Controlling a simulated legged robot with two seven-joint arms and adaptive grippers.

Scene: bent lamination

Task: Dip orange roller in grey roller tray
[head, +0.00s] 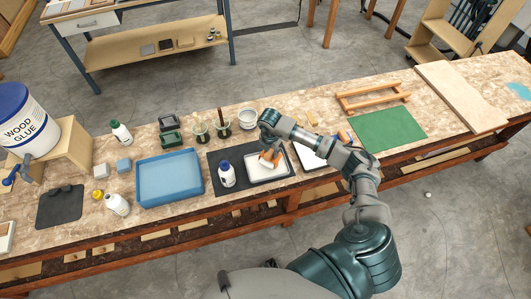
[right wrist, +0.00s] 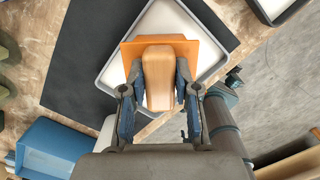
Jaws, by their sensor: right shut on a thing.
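My right gripper (head: 268,147) is shut on the orange roller (head: 269,156). In the right wrist view the gripper (right wrist: 158,80) has one finger on each side of the roller's light wooden handle (right wrist: 158,75). The roller's wide orange body (right wrist: 208,55) is beyond the handle. The grey roller tray (head: 256,179) has a white inside and lies below the roller; its rim also shows in the right wrist view (right wrist: 105,75). The roller is over the tray's inside; I cannot tell whether its underside touches the white. My left gripper is not in view.
The tray lies on a dark mat (head: 227,155) with a blue-labelled bottle (head: 227,175) beside it. A blue tray (head: 168,178) is to the left. A second white-bottomed tray (head: 308,157) is to the right, partly behind my arm. Brush pots (head: 201,133) stand behind.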

